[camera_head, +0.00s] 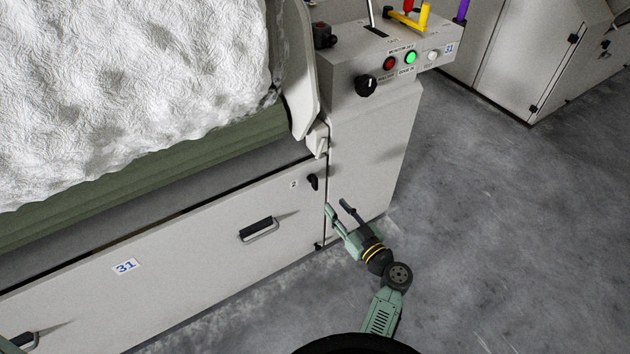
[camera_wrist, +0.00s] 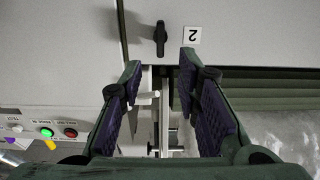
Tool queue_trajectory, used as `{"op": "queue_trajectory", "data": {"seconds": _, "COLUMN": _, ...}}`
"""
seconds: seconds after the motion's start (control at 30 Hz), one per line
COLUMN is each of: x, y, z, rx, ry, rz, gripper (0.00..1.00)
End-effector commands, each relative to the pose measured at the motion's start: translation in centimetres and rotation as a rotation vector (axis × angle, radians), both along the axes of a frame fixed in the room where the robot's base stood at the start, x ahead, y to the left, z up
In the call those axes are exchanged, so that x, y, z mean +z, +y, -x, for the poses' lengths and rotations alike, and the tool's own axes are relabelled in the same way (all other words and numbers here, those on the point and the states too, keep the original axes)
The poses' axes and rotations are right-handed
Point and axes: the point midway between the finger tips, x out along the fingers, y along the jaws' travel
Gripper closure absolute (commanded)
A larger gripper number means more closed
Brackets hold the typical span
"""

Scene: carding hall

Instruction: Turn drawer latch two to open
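Drawer latch two is a small black turn handle (camera_head: 313,182) near the upper right corner of the pale drawer front (camera_head: 190,262). A label reading 2 (camera_head: 293,184) sits just left of it. In the wrist view the latch (camera_wrist: 160,38) lies beyond the fingertips, beside the upside-down label 2 (camera_wrist: 192,35). It stands roughly along the picture's vertical there. My gripper (camera_head: 338,207) is open and empty, below and right of the latch in the head view. Its two fingers (camera_wrist: 160,67) are wide apart in the wrist view, not touching the latch.
A control panel (camera_head: 395,55) with a black knob, red and green lit buttons and colored levers stands above right. White fleece (camera_head: 130,85) lies over a green roller (camera_head: 150,165) above the drawer. The drawer has a black-backed handle (camera_head: 260,229). Grey floor (camera_head: 500,240) is clear at right.

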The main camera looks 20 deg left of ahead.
Motion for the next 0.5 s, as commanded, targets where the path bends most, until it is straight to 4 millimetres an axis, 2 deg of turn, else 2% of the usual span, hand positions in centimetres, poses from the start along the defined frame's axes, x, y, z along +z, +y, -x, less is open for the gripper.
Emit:
{"op": "queue_trajectory", "data": {"seconds": 0.3, "x": 0.4, "y": 4.7, "z": -3.6, "rx": 0.005, "ry": -0.001, "rz": 0.001, "gripper": 0.70}}
{"op": "queue_trajectory", "data": {"seconds": 0.5, "x": 0.3, "y": 7.1, "z": -5.4, "rx": 0.003, "ry": -0.002, "rz": 0.001, "gripper": 0.70}}
